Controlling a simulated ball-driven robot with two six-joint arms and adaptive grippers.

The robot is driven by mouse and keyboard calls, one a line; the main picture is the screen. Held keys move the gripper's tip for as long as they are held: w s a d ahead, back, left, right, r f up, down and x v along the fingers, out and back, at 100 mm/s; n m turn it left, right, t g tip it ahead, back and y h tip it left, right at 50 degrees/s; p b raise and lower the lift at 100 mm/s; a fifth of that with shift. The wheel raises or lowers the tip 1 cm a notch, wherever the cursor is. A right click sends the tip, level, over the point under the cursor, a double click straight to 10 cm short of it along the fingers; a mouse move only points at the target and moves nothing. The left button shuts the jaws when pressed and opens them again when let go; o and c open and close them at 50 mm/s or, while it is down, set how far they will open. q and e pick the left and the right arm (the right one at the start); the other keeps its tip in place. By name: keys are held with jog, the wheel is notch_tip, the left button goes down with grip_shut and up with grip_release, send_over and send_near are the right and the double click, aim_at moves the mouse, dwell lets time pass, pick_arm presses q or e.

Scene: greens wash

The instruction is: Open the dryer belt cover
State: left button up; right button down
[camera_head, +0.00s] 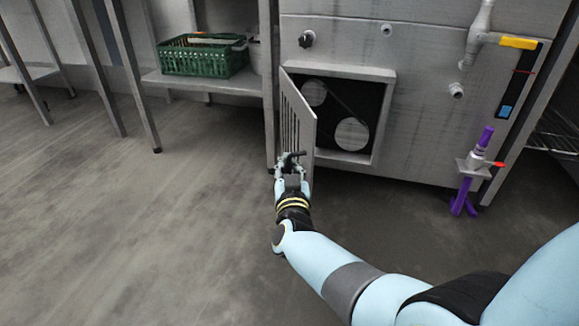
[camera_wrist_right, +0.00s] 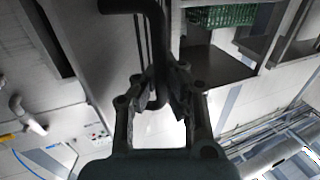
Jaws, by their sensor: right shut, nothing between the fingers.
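The dryer belt cover (camera_head: 298,122) is a slatted metal panel on the machine's front. It stands swung outward, its free edge toward me. Behind it, the opening shows two round pulleys (camera_head: 351,134) and a belt against a dark recess. My right gripper (camera_head: 290,168) is at the cover's lower front end, beside a black handle (camera_head: 293,155). In the right wrist view the gripper (camera_wrist_right: 160,85) is shut with nothing held, and the bent black handle (camera_wrist_right: 158,30) passes right by its fingertips. My left gripper is not in view.
A green crate (camera_head: 203,56) stands on a metal shelf (camera_head: 215,83) at the left of the machine. A purple stand with a red lever (camera_head: 473,172) is at the machine's right. A yellow-handled pipe (camera_head: 517,43) is above it. The floor at left is clear.

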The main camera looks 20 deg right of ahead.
jog(key=shift+s+a+f, duration=0.15)
jog(key=shift+s+f, duration=0.05)
jog(key=shift+f, duration=0.1)
jog(key=c, duration=1.4)
grip_release()
jog(key=shift+r, duration=0.2)
jog(key=shift+w, duration=0.15)
jog(key=shift+r, duration=0.1)
